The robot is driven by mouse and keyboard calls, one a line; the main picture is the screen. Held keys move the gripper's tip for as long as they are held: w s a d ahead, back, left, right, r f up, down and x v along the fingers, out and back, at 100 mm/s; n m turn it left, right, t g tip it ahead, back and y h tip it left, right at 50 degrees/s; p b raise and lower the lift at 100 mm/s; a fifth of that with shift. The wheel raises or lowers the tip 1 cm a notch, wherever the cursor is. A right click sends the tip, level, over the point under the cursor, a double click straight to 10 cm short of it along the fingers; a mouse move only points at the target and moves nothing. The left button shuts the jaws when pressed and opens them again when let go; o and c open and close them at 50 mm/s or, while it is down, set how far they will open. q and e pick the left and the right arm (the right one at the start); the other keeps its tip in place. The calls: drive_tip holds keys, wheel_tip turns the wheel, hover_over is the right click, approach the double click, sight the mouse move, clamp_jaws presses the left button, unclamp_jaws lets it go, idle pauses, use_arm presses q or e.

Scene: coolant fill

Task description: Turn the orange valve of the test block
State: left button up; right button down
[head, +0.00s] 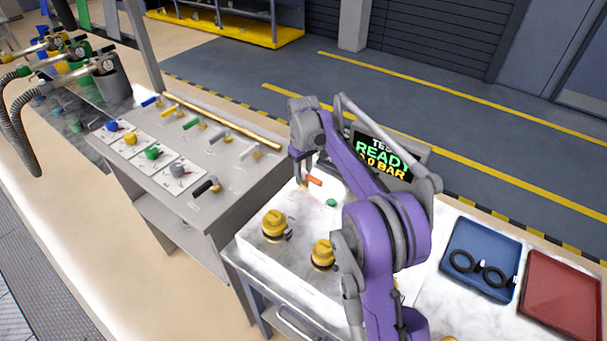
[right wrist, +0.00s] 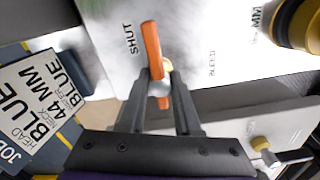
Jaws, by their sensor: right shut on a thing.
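The orange valve (head: 314,181) is a lever handle on the white top of the test block (head: 262,252). In the right wrist view the orange handle (right wrist: 152,48) lies between my fingers, beside the printed word SHUT. My right gripper (head: 303,178) is over the valve; in the right wrist view its fingers (right wrist: 160,82) are closed around the middle of the handle. Part of the handle is hidden by the fingers. The test screen (head: 385,155) behind my arm reads READY and 0.0 BAR, partly covered. My left gripper is not in view.
Two yellow knob-like fittings (head: 275,223) and a green button (head: 331,202) are on the block. A blue tray (head: 456,230) with black rings and a red tray (head: 565,285) lie at the right. A bench with coloured valves (head: 185,178) stands at the left.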

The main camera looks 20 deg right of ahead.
sight(304, 172)
idle(0.3)
drive_tip(key=c, duration=0.6)
unclamp_jaws()
drive_tip(key=shift+r, duration=0.1)
wheel_tip(304, 172, up, 11)
drive_tip(key=shift+f+p, duration=0.2)
drive_tip(key=shift+p, duration=0.3)
drive_tip(key=shift+s+f, duration=0.1)
